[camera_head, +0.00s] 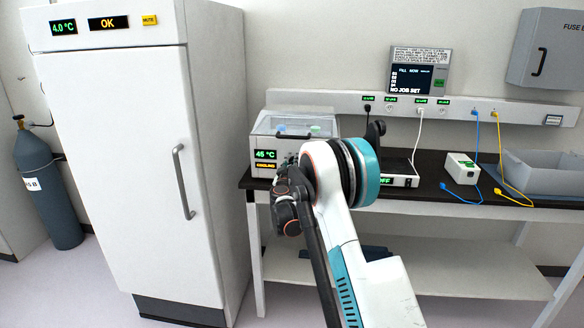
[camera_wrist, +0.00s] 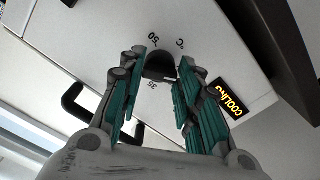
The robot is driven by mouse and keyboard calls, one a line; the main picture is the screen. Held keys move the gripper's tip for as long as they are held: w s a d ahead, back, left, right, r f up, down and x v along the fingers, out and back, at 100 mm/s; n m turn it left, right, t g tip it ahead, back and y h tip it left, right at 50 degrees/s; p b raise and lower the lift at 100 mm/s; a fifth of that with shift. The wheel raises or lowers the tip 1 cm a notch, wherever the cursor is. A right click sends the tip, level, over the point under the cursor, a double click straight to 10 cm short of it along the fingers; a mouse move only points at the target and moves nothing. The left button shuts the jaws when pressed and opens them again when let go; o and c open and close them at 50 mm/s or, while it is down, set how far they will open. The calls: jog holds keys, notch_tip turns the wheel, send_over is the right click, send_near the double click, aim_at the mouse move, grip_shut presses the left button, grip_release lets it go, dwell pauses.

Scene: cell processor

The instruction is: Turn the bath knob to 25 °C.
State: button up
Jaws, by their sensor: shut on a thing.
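The bath (camera_head: 263,142) is a white box with a clear lid at the left end of the bench. Its front display (camera_head: 265,155) reads 45 °C in green, with an orange COOLING label (camera_head: 265,166) below. The dark knob (camera_wrist: 160,66) sits on the bath's white front in the wrist view, with the marks 50, 35 and °C around it. Its pointer direction is not clear. My gripper (camera_wrist: 162,58) is shut on the knob, one teal-padded finger on each side. In the head view my arm hides the knob and the fingers.
A tall white fridge (camera_head: 120,150) stands close left of the bath, with a long handle (camera_head: 183,181). On the dark bench (camera_head: 440,190) to the right are a small white box (camera_head: 462,169), cables and a grey tray (camera_head: 550,175). A socket rail (camera_head: 450,106) runs along the wall.

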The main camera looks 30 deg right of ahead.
jog(key=shift+n, duration=0.5)
jog(key=o, duration=1)
jog(key=shift+o, duration=0.2)
jog(key=v, duration=1.2)
